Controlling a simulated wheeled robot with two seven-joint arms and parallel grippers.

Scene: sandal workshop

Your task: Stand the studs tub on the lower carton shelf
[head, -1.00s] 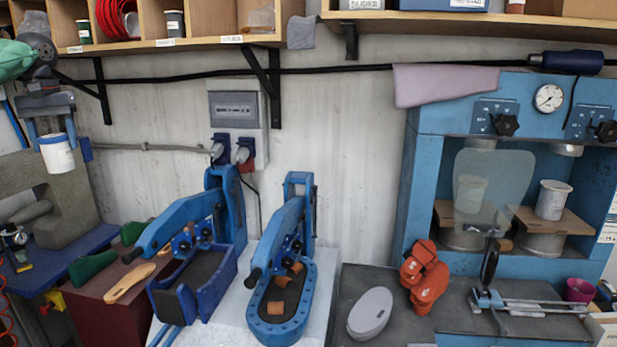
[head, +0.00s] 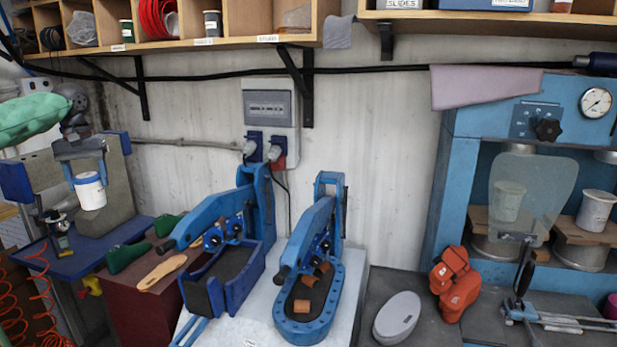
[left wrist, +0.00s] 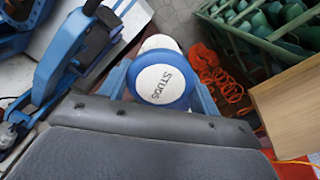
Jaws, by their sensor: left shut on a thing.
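The studs tub (head: 91,194) is a small white tub with a blue rim, at the left of the head view. In the left wrist view its round lid (left wrist: 161,85) faces the camera, white with a blue edge and the word STUDS. My left gripper (head: 88,176) is shut on the tub, with a blue finger (left wrist: 116,80) on each side of it. The tub is held in the air, roughly upright, in front of a grey machine. My right gripper is not in view. I cannot make out the lower carton shelf for certain in either view.
Wooden wall cubbies (head: 232,44) run along the top. Blue presses (head: 310,245) stand on the bench, and a large blue machine (head: 462,150) is at right. In the left wrist view, a green rack (left wrist: 250,45), an orange coiled hose (left wrist: 220,75) and a wooden box-like edge (left wrist: 290,108) lie at right.

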